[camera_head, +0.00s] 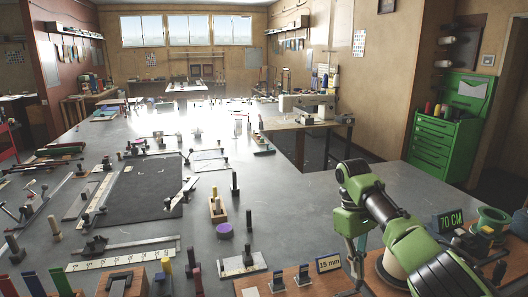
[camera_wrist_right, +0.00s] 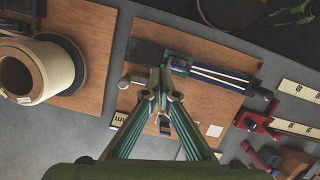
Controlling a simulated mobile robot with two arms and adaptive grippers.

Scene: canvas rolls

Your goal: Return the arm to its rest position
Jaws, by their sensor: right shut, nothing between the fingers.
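My right arm, green and black, comes in from the lower right in the head view. Its gripper (camera_head: 357,268) points down over the front of the table, between a wooden board with a "15 mm" sign (camera_head: 328,264) and a cream roll (camera_head: 392,268). In the right wrist view the fingers of the right gripper (camera_wrist_right: 161,82) come together with nothing between them. Below the fingertips is a wooden board (camera_wrist_right: 195,88) with a green and dark metal tool (camera_wrist_right: 210,68) on it. The gap between fingertips and board is hard to judge. My left gripper is not in view.
The cream roll (camera_wrist_right: 50,72) stands on another board left of the fingers. A "70 CM" sign (camera_head: 450,219) and green spool (camera_head: 491,217) stand right of the arm. A dark mat (camera_head: 140,190) and several small tools cover the table's left. Bare table (camera_head: 290,200) lies behind the gripper.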

